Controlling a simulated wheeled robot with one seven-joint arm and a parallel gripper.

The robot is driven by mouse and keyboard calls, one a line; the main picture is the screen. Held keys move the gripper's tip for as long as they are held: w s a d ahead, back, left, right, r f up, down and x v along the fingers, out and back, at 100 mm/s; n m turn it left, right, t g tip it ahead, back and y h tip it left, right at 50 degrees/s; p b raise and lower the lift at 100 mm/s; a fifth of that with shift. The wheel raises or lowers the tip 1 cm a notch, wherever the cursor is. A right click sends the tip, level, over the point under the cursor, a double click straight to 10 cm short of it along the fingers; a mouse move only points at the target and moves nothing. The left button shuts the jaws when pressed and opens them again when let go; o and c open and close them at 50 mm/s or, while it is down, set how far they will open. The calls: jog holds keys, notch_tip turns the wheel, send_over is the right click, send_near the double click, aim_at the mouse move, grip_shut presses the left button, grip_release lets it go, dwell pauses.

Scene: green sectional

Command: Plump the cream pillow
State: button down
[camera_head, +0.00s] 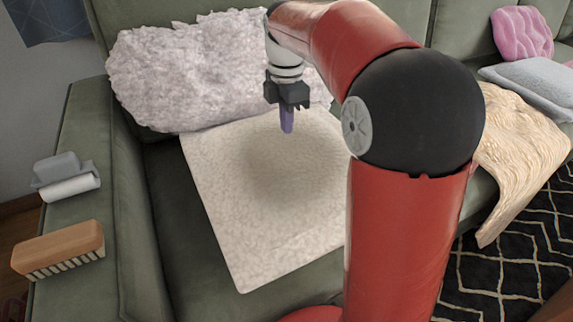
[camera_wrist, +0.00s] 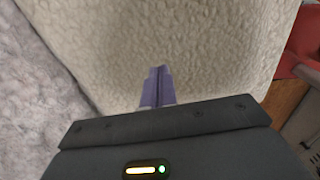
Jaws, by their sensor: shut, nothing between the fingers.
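The cream pillow (camera_head: 265,185) lies on the green sofa seat, flat-looking and square, with a darker patch near its middle. It fills much of the wrist view (camera_wrist: 190,45). My gripper (camera_head: 287,128) is above the far part of the cream pillow, pointing down, with purple fingers shut together and empty. The fingers also show in the wrist view (camera_wrist: 157,82) against the pillow's textured surface. I cannot tell whether the fingertips touch it. My red arm hides the pillow's right side.
A fluffy greyish pillow (camera_head: 185,70) leans on the backrest behind the cream pillow. The left armrest holds a wooden brush (camera_head: 58,250) and a lint roller (camera_head: 66,178). To the right are a cream throw (camera_head: 515,150), a grey pillow (camera_head: 535,83) and a pink pillow (camera_head: 522,32).

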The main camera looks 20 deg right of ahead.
jog(key=shift+f, duration=0.2)
jog(key=shift+f+b, duration=0.45)
jog(key=shift+f, duration=0.15)
jog(key=shift+f, duration=0.2)
dwell(0.5)
jog(key=shift+r+p, duration=0.15)
jog(key=shift+p, duration=0.15)
jog(key=shift+r+p, duration=0.75)
jog(key=shift+r, duration=0.05)
jog(key=shift+f, duration=0.2)
jog(key=shift+f+b, duration=0.55)
jog(key=shift+f, duration=0.1)
